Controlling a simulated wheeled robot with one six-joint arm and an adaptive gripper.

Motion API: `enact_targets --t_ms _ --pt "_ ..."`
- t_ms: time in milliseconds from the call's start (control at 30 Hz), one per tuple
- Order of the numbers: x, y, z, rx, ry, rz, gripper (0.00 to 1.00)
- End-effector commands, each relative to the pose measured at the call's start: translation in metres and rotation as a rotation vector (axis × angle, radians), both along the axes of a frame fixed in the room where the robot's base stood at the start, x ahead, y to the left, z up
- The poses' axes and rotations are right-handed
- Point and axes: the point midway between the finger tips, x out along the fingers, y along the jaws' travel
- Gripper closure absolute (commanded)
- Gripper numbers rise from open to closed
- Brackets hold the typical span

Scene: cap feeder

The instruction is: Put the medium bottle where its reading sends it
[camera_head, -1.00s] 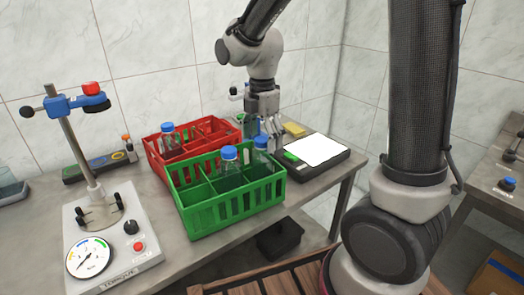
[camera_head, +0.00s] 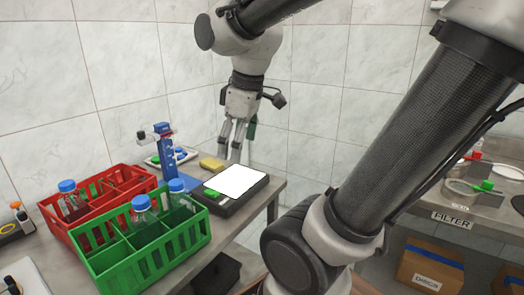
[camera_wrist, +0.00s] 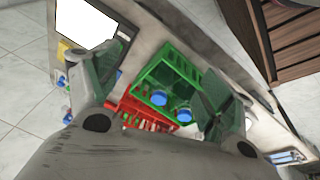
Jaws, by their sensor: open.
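Two blue-capped bottles stand in the green crate (camera_head: 160,262), a front one (camera_head: 141,206) and one farther right (camera_head: 177,188). Another blue-capped bottle (camera_head: 70,195) stands in the red crate (camera_head: 62,228). The crates hide their lower parts, and I cannot tell which is the medium one. My gripper (camera_head: 235,142) is open and empty, behind and above the black device with the white plate (camera_head: 238,181). In the wrist view its fingers (camera_wrist: 160,92) are spread, with the green crate (camera_wrist: 172,72) beyond them.
A blue post (camera_head: 165,152) on a small stand rises behind the crates. A yellow block (camera_head: 211,163) lies behind the black device. A separate bench at right carries a FILTER label (camera_head: 453,219); a cardboard box (camera_head: 430,265) sits below it.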

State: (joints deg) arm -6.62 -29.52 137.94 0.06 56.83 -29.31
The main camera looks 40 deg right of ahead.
Motion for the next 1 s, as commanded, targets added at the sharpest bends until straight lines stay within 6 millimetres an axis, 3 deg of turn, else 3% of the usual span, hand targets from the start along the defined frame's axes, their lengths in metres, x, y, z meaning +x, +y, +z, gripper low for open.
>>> enact_targets --t_ms 100,300,1000 --pt "-0.037 -0.02 -0.002 0.086 -0.062 -0.335 0.19" --pt "-0.062 -0.03 -0.008 0.165 -0.105 -0.594 0.19" --pt "-0.062 -0.03 -0.008 0.168 -0.105 -0.605 0.19"
